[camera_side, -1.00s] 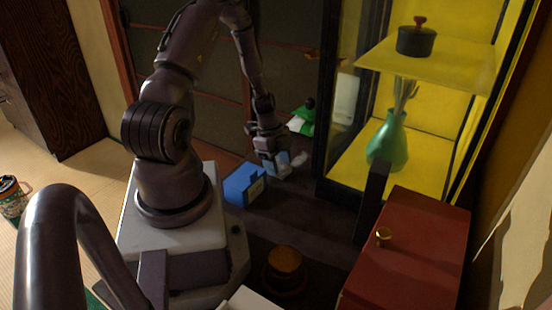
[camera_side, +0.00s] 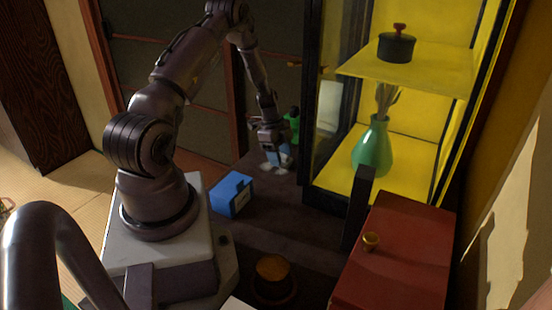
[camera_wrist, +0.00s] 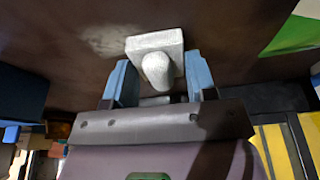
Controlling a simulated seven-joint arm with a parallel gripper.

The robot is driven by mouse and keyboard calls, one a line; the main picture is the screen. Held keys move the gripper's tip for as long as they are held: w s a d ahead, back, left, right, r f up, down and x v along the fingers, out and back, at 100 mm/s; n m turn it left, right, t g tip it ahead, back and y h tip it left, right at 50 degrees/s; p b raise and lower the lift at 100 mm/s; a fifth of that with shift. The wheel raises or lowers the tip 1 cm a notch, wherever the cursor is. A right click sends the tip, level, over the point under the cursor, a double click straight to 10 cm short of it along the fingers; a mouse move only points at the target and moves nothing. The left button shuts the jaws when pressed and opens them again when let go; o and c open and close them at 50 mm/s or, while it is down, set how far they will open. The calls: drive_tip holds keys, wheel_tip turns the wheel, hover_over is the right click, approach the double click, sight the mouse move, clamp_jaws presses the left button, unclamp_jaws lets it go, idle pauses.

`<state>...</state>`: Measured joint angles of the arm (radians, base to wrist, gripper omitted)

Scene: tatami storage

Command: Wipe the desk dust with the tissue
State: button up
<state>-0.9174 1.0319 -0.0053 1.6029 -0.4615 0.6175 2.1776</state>
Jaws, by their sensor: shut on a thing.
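My gripper (camera_wrist: 152,80) has pale blue fingers, shut on a white tissue (camera_wrist: 158,62) with a rounded bulge. The tissue is down at the dark desk top (camera_wrist: 215,25); I cannot tell whether it touches. A pale dust smear (camera_wrist: 108,40) lies on the desk just left of the tissue in the wrist view. In the side view my gripper (camera_side: 277,158) points down at the far part of the desk, with small pale patches at its tips. Tissue and dust are hard to tell apart there.
A blue box (camera_side: 231,195) stands left of my gripper. A green item (camera_side: 292,124) is close behind it. A glass cabinet with a green vase (camera_side: 373,148) stands at right. A red chest (camera_side: 400,255) and a round orange-topped object (camera_side: 272,270) are nearer.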

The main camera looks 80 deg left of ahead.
sight(271, 183)
drive_tip(key=shift+w+a+r, duration=0.1)
drive_tip(key=shift+w+a, duration=0.2)
drive_tip(key=shift+w, duration=0.1)
drive_tip(key=shift+w+a, duration=0.5)
drive_tip(key=shift+a, duration=0.05)
drive_tip(key=shift+w+a, duration=0.15)
drive_tip(key=shift+w, duration=0.15)
drive_tip(key=shift+w+d, duration=0.35)
drive_tip(key=shift+d, duration=0.25)
drive_tip(key=s+d, duration=0.3)
drive_tip(key=shift+s+d, duration=0.15)
drive_tip(key=shift+s, duration=0.1)
drive_tip(key=shift+s+d, duration=2.55)
drive_tip(key=shift+d, duration=0.05)
wheel_tip(271, 183, up, 8)
drive_tip(key=shift+w, duration=0.1)
